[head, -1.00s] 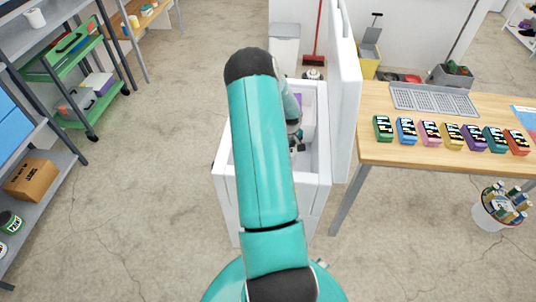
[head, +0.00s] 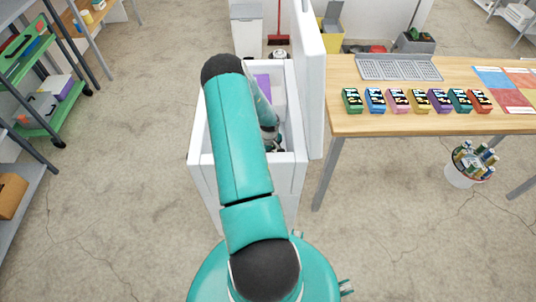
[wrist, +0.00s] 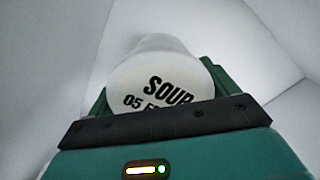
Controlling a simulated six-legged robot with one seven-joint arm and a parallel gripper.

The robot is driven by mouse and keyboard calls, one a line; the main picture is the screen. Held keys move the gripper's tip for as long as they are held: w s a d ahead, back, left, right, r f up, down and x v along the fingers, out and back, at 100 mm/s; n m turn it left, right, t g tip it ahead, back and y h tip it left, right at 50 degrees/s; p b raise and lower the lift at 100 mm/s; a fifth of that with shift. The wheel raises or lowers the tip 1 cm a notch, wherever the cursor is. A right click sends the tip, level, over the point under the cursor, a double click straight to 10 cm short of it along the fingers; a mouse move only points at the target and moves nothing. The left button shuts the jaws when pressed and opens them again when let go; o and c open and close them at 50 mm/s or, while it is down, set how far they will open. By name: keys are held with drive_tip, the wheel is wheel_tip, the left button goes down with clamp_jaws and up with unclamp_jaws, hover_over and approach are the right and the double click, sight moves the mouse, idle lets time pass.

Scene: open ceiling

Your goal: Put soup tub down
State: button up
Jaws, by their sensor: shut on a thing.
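The soup tub (wrist: 150,82) fills the middle of the wrist view, a white round lid with black "SOUP" lettering partly cut off by my gripper's body. My gripper (wrist: 155,100) is shut on the tub, with green fingers on both sides of it. In the head view my gripper (head: 272,147) is inside the white open-topped bin (head: 200,163), partly hidden by my arm. The tub cannot be made out in the head view. Pale walls surround the tub in the wrist view; whether it touches the bottom cannot be told.
A purple item (head: 262,84) shows in the far part of the bin. A white panel (head: 311,85) stands along its right side. To the right, a wooden table (head: 400,125) holds several coloured boxes and a grey rack (head: 399,68). Shelving (head: 25,75) stands left; the floor between is clear.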

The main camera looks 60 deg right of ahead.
drive_tip(key=shift+w, duration=0.1)
drive_tip(key=o, duration=1.3)
drive_tip(key=shift+f, duration=0.1)
drive_tip(key=shift+c, duration=0.2)
wheel_tip(320, 180, up, 12)
drive_tip(key=shift+r, duration=0.15)
